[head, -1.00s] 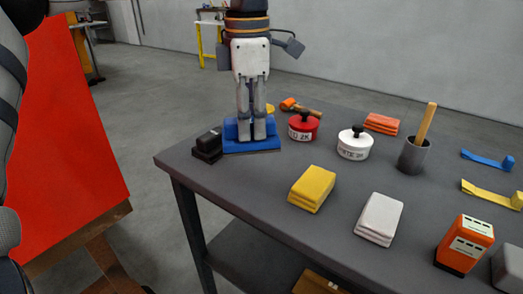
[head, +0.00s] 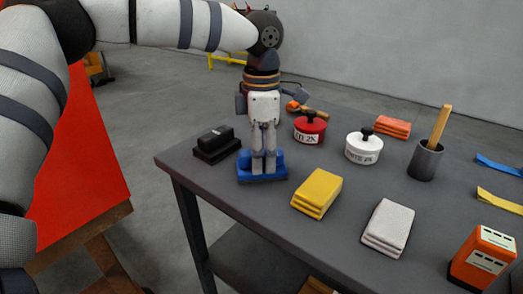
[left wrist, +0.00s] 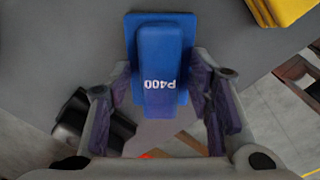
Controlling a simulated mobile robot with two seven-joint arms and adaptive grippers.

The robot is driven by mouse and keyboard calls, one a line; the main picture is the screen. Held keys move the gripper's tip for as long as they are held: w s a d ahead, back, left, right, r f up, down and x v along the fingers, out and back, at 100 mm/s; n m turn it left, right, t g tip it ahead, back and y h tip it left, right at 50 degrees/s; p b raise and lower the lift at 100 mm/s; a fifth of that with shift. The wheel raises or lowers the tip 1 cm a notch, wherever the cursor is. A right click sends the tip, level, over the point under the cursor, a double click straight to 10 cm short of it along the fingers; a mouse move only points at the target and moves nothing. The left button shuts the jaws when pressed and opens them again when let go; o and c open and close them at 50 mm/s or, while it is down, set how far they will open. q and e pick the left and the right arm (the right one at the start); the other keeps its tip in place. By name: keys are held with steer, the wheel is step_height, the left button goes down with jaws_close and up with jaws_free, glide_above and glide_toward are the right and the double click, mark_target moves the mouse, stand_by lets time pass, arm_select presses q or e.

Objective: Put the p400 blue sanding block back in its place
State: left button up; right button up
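The P400 blue sanding block (head: 261,177) is at the front left of the dark grey table, under my left gripper (head: 263,158). In the left wrist view the block (left wrist: 160,65) fills the space between the fingers of my left gripper (left wrist: 162,75), with the white "P400" lettering facing the camera. The fingers are against its two sides. Whether its underside touches the table cannot be told. My right gripper is not in view.
A black block (head: 215,143) lies left of the blue one. A yellow stack (head: 317,192) and a white stack (head: 387,226) lie to its right. Red (head: 310,129) and white (head: 363,148) cans stand behind. The table's front left edge is close.

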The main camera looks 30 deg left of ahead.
arm_select(q)
steer(key=shift+r, duration=0.1)
step_height(320, 180, up, 12)
stand_by(0.5)
